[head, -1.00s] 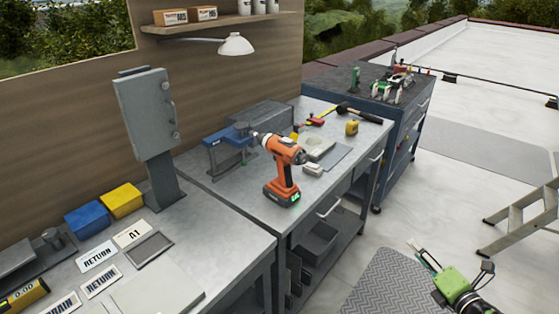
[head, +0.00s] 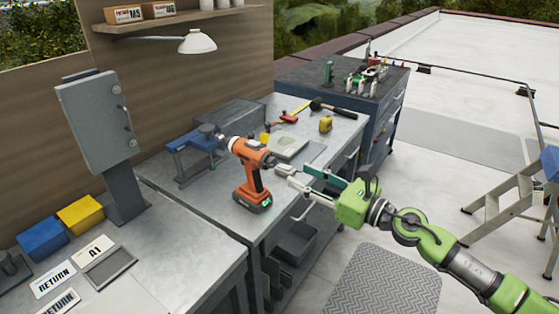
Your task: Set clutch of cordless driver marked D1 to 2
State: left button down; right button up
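The orange and black cordless driver (head: 251,153) stands upright on its battery base near the front edge of the grey workbench (head: 195,205). Its nose points right. A small green mark glows on the base; I cannot read a D1 label or the clutch number. My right gripper (head: 289,175) reaches in from the right, its fingers pointing left at the driver's nose. The fingers look apart, with nothing visible between them. The tips overlap the bench just right of the nose in the picture; I cannot tell whether they touch it. My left gripper is not in view.
A blue vise (head: 193,148) stands behind the driver. A yellow tape measure (head: 326,125), a hammer (head: 335,108) and a pale tray (head: 287,146) lie farther back. A grey cabinet on a post (head: 97,120) stands left. A ladder (head: 505,205) stands right.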

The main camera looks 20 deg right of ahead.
aim_at(274, 163)
jog(key=p+x, duration=0.2)
jog(key=x, duration=0.5)
jog(key=shift+r, duration=0.15)
jog(key=shift+w+a+p, duration=0.3)
jog(key=shift+w+a, duration=0.05)
jog(key=shift+w, duration=0.15)
grip_shut()
